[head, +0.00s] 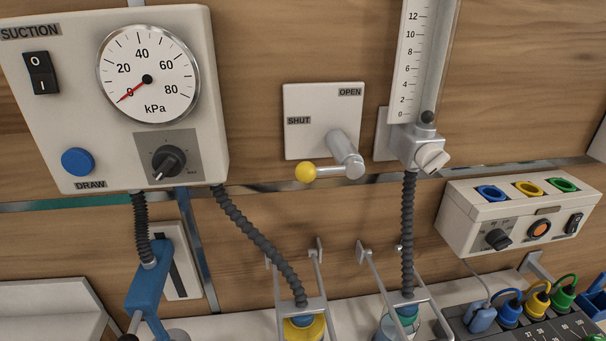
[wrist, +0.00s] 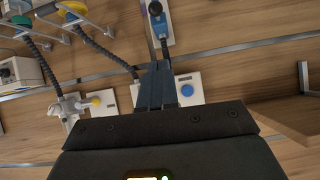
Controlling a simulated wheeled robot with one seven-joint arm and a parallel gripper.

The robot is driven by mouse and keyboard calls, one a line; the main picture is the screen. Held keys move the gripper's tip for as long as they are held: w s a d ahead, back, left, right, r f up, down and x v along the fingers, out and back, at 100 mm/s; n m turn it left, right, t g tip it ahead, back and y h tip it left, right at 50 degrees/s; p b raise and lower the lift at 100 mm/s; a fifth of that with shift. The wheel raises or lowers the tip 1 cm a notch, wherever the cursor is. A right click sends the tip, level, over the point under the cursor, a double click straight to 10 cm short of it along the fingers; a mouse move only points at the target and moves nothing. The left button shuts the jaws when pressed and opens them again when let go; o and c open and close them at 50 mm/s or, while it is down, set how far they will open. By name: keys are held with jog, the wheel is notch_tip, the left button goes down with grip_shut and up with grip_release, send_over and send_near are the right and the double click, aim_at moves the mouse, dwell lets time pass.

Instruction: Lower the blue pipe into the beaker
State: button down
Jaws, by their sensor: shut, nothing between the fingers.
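A blue, angular piece (head: 150,290) hangs at the lower left of the head view, joined through a grey fitting to a black ribbed hose; it also shows at the top of the wrist view (wrist: 158,28). I cannot tell if it is the pipe. A clear vessel (head: 384,332) with bluish contents is cut off at the bottom edge, with a hose and a blue-green collar at its mouth. A yellow-topped vessel (head: 292,330) stands to its left. My gripper (wrist: 155,66) is shut and empty, pointing toward the wall; I do not see it in the head view.
The suction panel (head: 75,110) with gauge and blue button hangs at upper left. A lever valve plate (head: 300,100) and a flowmeter (head: 407,70) are beside it. A socket box (head: 470,215) and plugged cables crowd the right. Metal brackets surround the vessels.

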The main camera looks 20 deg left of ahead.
send_near(132, 327)
jog(key=w+a+r, duration=0.1)
jog(key=w+r, duration=0.1)
jog(key=shift+w+a+f+p, duration=0.1)
jog(key=shift+w+f+p, duration=0.1)
jog(key=shift+f, duration=0.55)
jog(key=shift+w+a+f+p, duration=0.1)
jog(key=shift+f+p, duration=0.1)
jog(key=shift+f, duration=0.5)
jog(key=shift+w+a+f+p, duration=0.1)
jog(key=shift+a+f+p, duration=0.1)
jog(key=shift+f, duration=0.55)
notch_tip(132, 327, down, 12)
jog(key=b, duration=0.5)
jog(key=shift+r+b, duration=0.15)
jog(key=shift+b, duration=0.15)
jog(key=shift+d, duration=0.1)
